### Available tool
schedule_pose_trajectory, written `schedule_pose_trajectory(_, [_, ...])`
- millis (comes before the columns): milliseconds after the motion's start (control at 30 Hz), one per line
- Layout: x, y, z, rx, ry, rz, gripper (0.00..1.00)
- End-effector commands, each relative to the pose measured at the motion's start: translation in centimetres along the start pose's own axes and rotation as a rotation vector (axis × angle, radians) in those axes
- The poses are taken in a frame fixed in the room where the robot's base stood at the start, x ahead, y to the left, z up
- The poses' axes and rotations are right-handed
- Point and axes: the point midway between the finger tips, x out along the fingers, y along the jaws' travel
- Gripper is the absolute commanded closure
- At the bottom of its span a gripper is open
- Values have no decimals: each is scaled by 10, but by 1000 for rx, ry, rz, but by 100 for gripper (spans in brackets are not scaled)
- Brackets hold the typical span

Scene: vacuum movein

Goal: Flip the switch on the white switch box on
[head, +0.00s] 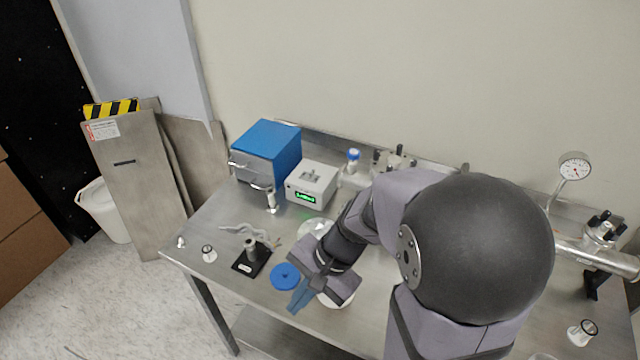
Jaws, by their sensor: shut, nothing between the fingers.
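The white switch box (312,185) stands toward the back of the steel table, just right of the blue box. A small dark switch shows on its top, and a green display is lit on its front. Whether the switch is on or off is too small to tell. My gripper (294,307) is shut and empty, pointing down near the table's front edge. It is in front of the switch box and well apart from it.
A blue box with metal handles (268,146) stands left of the switch box. A blue disc (285,276) lies beside my gripper. A black-based stand (250,262) is to the left. A round gauge (574,167) and pipework are at the right. My arm hides the table's middle.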

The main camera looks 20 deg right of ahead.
Motion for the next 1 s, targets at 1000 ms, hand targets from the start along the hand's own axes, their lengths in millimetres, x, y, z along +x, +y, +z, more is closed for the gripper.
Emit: schedule_pose_trajectory(1000, [-88,-106,-237,1770,-574,-1106,100])
